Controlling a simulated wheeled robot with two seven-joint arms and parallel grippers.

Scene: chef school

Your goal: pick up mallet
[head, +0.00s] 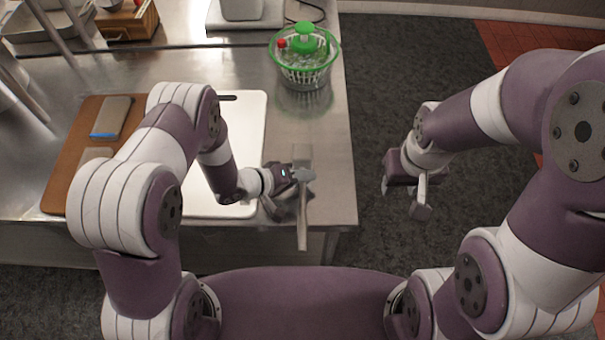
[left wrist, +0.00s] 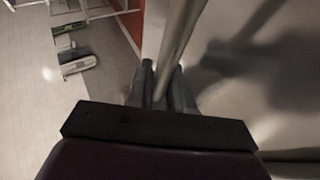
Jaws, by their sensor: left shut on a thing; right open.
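The mallet (head: 302,228) is grey and slim-handled, at the front right corner of the steel counter. Its handle points toward me, past the counter's front edge. My left gripper (head: 296,190) is shut on the mallet and partly covers it. In the left wrist view the mallet's grey shaft (left wrist: 178,45) runs up from between the fingers of the left gripper (left wrist: 162,85). I cannot tell whether the mallet touches the counter. My right gripper (head: 404,198) is open and empty, over the dark floor right of the counter.
A white cutting board (head: 245,130) lies under my left arm, beside a brown board (head: 62,180) with a grey and blue block (head: 111,117). A green and clear salad spinner (head: 304,72) stands at the back right of the counter (head: 335,150). The dark floor (head: 400,75) at right is clear.

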